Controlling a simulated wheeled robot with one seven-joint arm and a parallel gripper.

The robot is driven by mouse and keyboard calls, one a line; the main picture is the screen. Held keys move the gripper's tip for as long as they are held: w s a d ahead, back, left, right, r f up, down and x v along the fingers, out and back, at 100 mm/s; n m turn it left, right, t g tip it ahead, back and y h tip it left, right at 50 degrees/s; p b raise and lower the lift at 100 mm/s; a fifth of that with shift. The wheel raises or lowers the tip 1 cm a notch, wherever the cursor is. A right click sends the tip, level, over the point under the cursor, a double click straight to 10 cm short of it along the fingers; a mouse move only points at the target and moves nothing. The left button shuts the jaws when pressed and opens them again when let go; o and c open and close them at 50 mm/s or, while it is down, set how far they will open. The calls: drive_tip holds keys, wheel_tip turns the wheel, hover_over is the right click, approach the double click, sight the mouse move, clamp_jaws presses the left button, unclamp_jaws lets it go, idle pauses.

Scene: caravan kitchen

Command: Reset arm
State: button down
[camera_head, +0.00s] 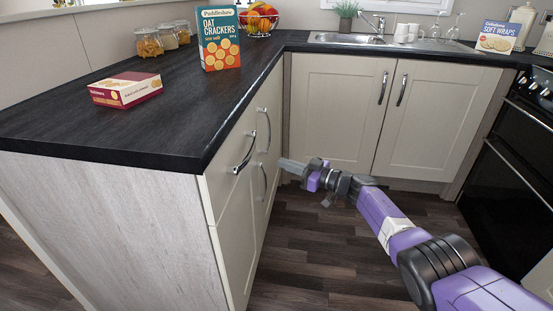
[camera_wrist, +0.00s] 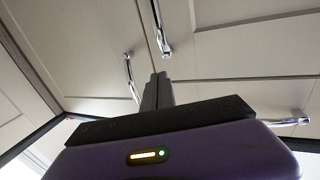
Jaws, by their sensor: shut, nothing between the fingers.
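My arm reaches from the lower right in the head view, with my gripper (camera_head: 291,166) low in front of the left cabinet doors, well below the worktop. In the wrist view my gripper (camera_wrist: 158,82) points at the pale cabinet fronts, with its two fingers together and nothing between them. Whether the fingertips touch a cabinet front cannot be told.
Metal handles (camera_head: 245,152) stick out from the left cabinet (camera_head: 222,194) close to my gripper. The dark worktop (camera_head: 120,125) holds a cracker box (camera_head: 218,38) and a low red-and-cream box (camera_head: 125,90). An oven (camera_head: 510,165) stands at right. The wood floor (camera_head: 320,240) is clear.

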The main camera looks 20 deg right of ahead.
drive_tip(key=s+d+p, duration=0.1)
drive_tip(key=s+d, duration=0.3)
drive_tip(key=d, duration=0.2)
drive_tip(key=w+r+n+t+h, duration=0.2)
drive_tip(key=w+r+t, duration=0.1)
drive_tip(key=r, duration=0.4)
drive_tip(key=s+a+f+m+t+h, duration=0.1)
drive_tip(key=s+a+f+m+h, duration=0.3)
drive_tip(key=s, duration=0.6)
drive_tip(key=s+a+f+m+t+h, duration=0.1)
drive_tip(key=s+a+m+h, duration=0.2)
drive_tip(key=s+a, duration=0.5)
drive_tip(key=s+a+f+m+t+h, duration=0.1)
drive_tip(key=s+a+f+m+h, duration=0.2)
drive_tip(key=s, duration=0.8)
drive_tip(key=s+a+n+g+y, duration=0.1)
drive_tip(key=s+a+g, duration=0.15)
drive_tip(key=s, duration=1.35)
drive_tip(key=s+a+g+y, duration=0.1)
drive_tip(key=s+g, duration=0.3)
drive_tip(key=s, duration=1.2)
wheel_tip(320, 180, up, 24)
drive_tip(key=p, duration=2.3)
